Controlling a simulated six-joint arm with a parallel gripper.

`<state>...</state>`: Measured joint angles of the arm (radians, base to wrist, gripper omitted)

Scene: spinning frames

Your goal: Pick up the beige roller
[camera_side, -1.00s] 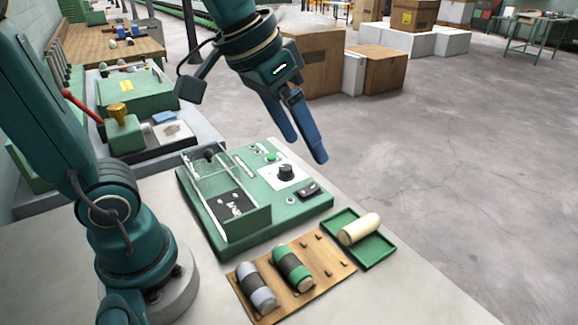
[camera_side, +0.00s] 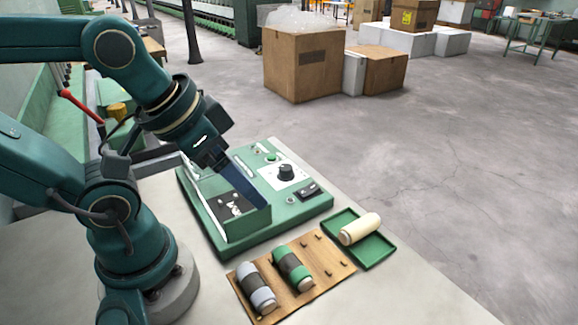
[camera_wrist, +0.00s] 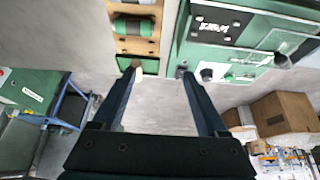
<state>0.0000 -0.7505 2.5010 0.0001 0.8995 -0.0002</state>
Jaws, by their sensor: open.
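The beige roller (camera_side: 359,229) lies on its side in a shallow green tray (camera_side: 379,253), at the right of the bench in the side view. My gripper (camera_side: 260,206) is open and empty. It shows in front of the green machine, to the left of the roller and apart from it, with its fingers slanting down to the right. In the wrist view my gripper (camera_wrist: 160,74) has its two fingers spread wide. A small part of the beige roller (camera_wrist: 139,75) shows beside the left finger, which hides much of it. The tray's edge (camera_wrist: 151,66) shows there too.
A wooden rack (camera_side: 325,266) left of the tray holds a grey roller (camera_side: 256,288) and a green roller (camera_side: 293,268). The green machine (camera_side: 305,211) with a knob and a clear-sided box stands behind. The bench in front of the tray is bare.

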